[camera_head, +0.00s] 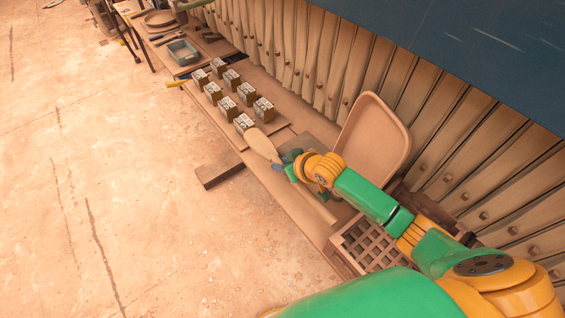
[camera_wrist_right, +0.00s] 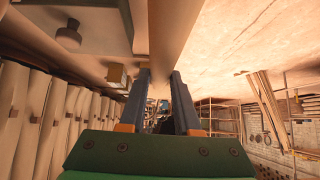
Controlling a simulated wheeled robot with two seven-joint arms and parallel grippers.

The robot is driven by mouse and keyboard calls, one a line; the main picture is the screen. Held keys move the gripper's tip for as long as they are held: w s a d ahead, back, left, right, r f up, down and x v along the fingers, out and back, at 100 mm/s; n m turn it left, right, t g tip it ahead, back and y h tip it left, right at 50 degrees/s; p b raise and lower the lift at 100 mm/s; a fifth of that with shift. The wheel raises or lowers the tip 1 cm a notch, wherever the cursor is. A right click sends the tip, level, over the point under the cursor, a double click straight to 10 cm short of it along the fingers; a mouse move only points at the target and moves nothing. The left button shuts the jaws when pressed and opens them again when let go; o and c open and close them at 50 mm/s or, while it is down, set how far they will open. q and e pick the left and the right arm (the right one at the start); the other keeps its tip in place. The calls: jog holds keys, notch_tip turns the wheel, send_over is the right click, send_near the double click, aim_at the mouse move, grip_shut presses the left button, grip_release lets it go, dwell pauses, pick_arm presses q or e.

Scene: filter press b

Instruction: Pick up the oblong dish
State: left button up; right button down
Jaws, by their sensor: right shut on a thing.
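A tan, narrow oblong dish (camera_head: 262,145) shows beyond my right gripper (camera_head: 287,161) in the head view, over the wooden bench near its front edge. The dish's near end is at the dark fingers, which are shut on it. In the right wrist view the dish (camera_wrist_right: 176,30) runs up from between the two fingertips (camera_wrist_right: 160,75) and out of the top of the picture. Whether it is clear of the bench is hard to tell. My left gripper is not in view.
Several small labelled boxes (camera_head: 246,94) stand on the bench beyond the dish. A large tan tray (camera_head: 376,135) leans against the row of upright plates (camera_head: 440,140). A lattice-topped crate (camera_head: 372,247) is under my right arm. A grey tub (camera_head: 183,52) stands farther off. The floor at left is clear.

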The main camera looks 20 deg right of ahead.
jog(key=shift+s+f, duration=0.1)
jog(key=shift+f, duration=0.2)
jog(key=shift+f+b, duration=0.3)
jog(key=c, duration=0.8)
grip_release()
jog(key=shift+o, duration=0.9)
jog(key=shift+r, duration=0.15)
